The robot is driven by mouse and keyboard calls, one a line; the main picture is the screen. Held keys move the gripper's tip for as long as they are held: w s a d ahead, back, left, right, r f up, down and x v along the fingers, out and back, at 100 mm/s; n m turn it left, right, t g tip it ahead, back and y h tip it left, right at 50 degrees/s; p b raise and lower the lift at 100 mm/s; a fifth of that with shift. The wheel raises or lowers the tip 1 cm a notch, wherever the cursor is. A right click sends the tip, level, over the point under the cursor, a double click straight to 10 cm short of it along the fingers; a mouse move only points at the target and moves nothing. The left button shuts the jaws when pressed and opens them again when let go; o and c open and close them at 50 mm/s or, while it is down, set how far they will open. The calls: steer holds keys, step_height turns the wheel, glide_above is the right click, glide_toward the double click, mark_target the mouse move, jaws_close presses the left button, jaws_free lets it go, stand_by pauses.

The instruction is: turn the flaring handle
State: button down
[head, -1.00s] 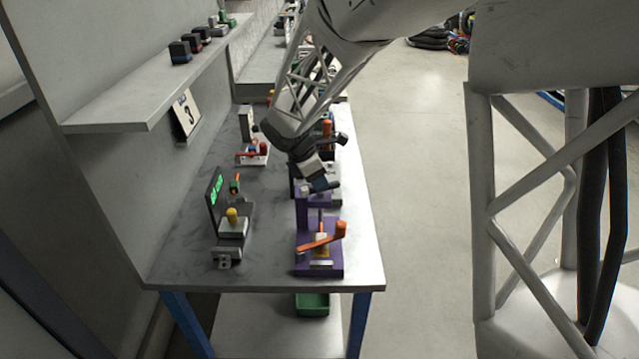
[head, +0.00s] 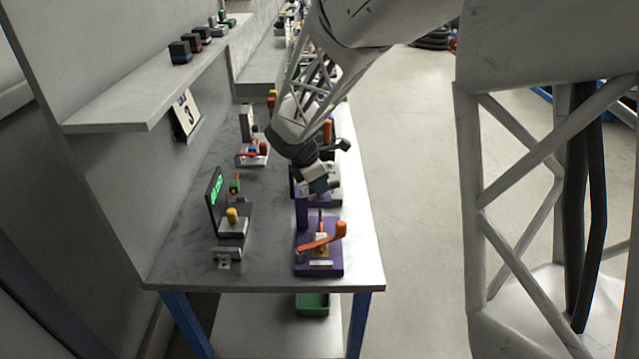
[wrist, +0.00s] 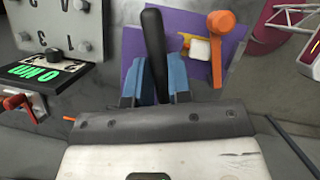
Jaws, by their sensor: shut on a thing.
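A purple fixture (head: 331,262) stands at the front right of the table. It carries an orange lever (head: 322,240), which also shows in the wrist view (wrist: 216,62). My gripper (head: 320,187) is just behind and above that lever, at the back of the fixture. In the wrist view its blue fingers (wrist: 155,82) are shut on a black handle (wrist: 153,35). The handle sticks out past the fingers, over the purple part. I cannot tell how the handle joins the fixture.
A device with a green-lit display (head: 215,200) and a yellow knob (head: 232,215) stands to the left. A red-handled clamp (head: 255,150) and other fixtures are farther back. A shelf (head: 150,90) overhangs the left. The table's right edge is close, with open floor beyond.

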steer(key=shift+m, duration=0.4)
steer(key=m+g, duration=0.1)
steer(key=m, duration=0.2)
steer(key=m+g, duration=0.1)
steer(key=m, duration=0.2)
steer(key=shift+w+g, duration=0.15)
steer(key=shift+g, duration=0.15)
steer(key=m+g, duration=0.1)
steer(key=m, duration=0.2)
steer(key=m+g, duration=0.1)
steer(key=m, duration=0.2)
steer(key=shift+y, duration=0.4)
steer(key=c, duration=1)
jaws_free()
steer(key=shift+c, duration=0.2)
steer(key=v, duration=0.8)
